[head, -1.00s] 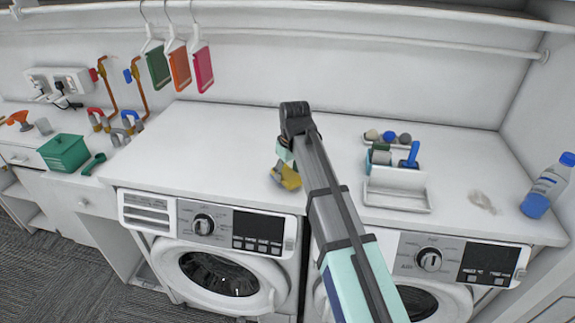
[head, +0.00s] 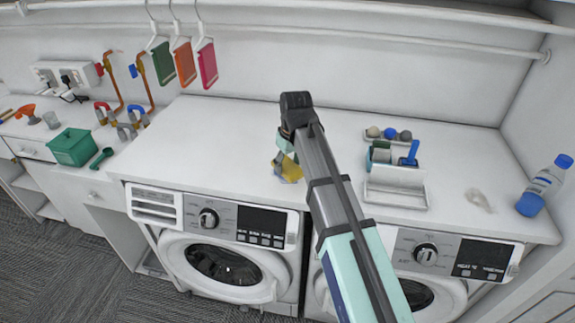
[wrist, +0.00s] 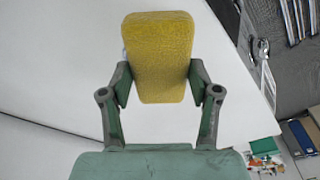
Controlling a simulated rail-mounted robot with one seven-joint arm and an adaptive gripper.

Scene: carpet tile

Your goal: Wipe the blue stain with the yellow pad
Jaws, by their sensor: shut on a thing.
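My gripper (wrist: 160,84) is shut on the yellow pad (wrist: 157,50), which stands out beyond the fingertips in the wrist view. In the head view the pad (head: 289,169) is over the white counter, near its front edge and left of my arm. I cannot tell whether it touches the counter. A faint grey-brown stain (head: 479,201) lies on the counter at the right, well apart from the pad. I see no blue stain; my arm hides part of the counter.
A white caddy (head: 397,196) with brushes stands between my arm and the stain, with several small balls (head: 389,133) behind it. A blue-capped bottle (head: 545,186) is right of the stain. Hangers (head: 183,60) hang at the back left. The counter's left part (head: 205,140) is clear.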

